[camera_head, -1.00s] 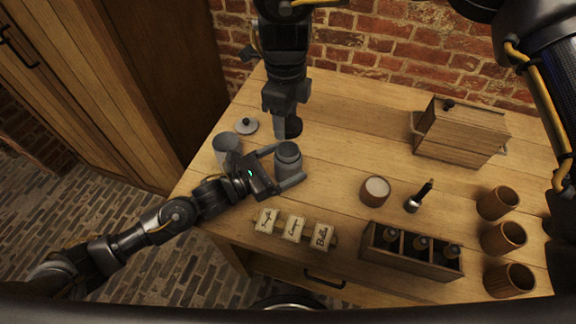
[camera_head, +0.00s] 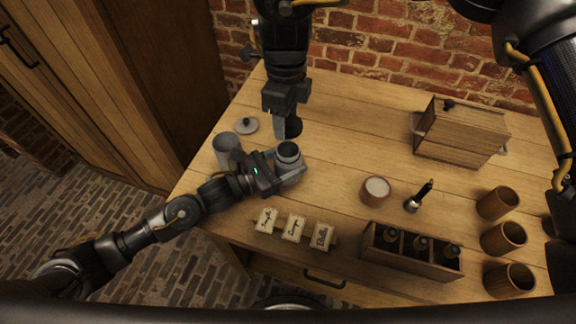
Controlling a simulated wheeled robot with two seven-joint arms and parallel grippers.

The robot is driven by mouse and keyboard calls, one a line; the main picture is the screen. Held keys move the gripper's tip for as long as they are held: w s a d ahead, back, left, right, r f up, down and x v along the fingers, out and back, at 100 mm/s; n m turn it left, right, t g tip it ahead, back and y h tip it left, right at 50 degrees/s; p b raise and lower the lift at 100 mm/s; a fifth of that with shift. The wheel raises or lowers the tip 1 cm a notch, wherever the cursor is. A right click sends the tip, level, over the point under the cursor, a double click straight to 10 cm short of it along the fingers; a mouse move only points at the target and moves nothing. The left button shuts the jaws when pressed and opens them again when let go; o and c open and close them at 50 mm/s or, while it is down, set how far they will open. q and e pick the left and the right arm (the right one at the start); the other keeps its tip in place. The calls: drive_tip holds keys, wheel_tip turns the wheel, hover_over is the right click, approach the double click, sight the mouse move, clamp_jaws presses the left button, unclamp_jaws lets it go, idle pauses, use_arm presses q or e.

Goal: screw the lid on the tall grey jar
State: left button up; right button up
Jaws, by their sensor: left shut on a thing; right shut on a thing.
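A grey jar (camera_head: 288,151) with an open, dark mouth stands near the left part of the table. My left gripper (camera_head: 287,174) reaches in from the left and is shut on this jar's body. My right gripper (camera_head: 286,130) comes down from above, just behind the jar, and is shut on a dark round lid (camera_head: 294,127), partly hidden by the fingers. The lid is apart from the jar's mouth. A second grey jar (camera_head: 226,150), also without a lid, stands to the left. I cannot tell for sure which jar is taller.
A pale grey lid with a knob (camera_head: 247,126) lies behind the second jar. Label cards (camera_head: 293,228) stand at the front edge. A bottle crate (camera_head: 408,268), a round cup (camera_head: 374,191), wooden cups (camera_head: 503,238) and a wooden box (camera_head: 459,132) stand to the right.

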drive_tip(key=shift+f, duration=2.5)
drive_tip(key=shift+f, duration=0.1)
drive_tip(key=shift+f, duration=0.8)
drive_tip(key=shift+f, duration=0.5)
